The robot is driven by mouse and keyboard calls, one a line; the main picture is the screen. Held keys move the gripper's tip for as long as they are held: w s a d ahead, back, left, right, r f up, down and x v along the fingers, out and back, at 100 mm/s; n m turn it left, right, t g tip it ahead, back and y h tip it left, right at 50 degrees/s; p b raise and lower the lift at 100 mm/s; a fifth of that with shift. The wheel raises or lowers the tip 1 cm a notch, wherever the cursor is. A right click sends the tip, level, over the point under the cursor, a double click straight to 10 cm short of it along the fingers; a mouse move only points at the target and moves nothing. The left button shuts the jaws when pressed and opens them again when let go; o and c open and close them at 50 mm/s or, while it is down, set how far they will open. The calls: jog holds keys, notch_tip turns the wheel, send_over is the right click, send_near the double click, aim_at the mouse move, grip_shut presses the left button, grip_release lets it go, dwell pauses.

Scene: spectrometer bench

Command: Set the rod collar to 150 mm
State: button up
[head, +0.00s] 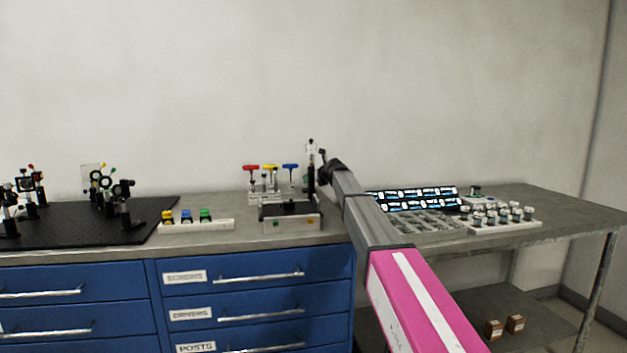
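My arm reaches from the lower right to the back of the bench. My gripper (322,157) is at its far end, small and dark, beside a thin upright post (311,178). I cannot tell whether it touches the post or whether its fingers are open or shut. A small clear and dark piece (310,146) shows at the top of the post. The rod collar and any millimetre scale are too small to make out from here, or are hidden behind my gripper and arm.
A grey box (291,218) stands in front of the post. T-handled tools (270,168) in red, yellow and blue stand left of it. A black breadboard (75,232) with optic mounts is at the left. A lit panel (413,198) and a white tray (505,226) are at the right.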

jog(key=c, duration=1.3)
notch_tip(320, 180, up, 10)
jog(key=o, duration=1.3)
jog(key=v, duration=1)
jog(key=shift+s+d+r, duration=0.15)
jog(key=shift+s+r, duration=0.05)
jog(key=shift+s, duration=0.15)
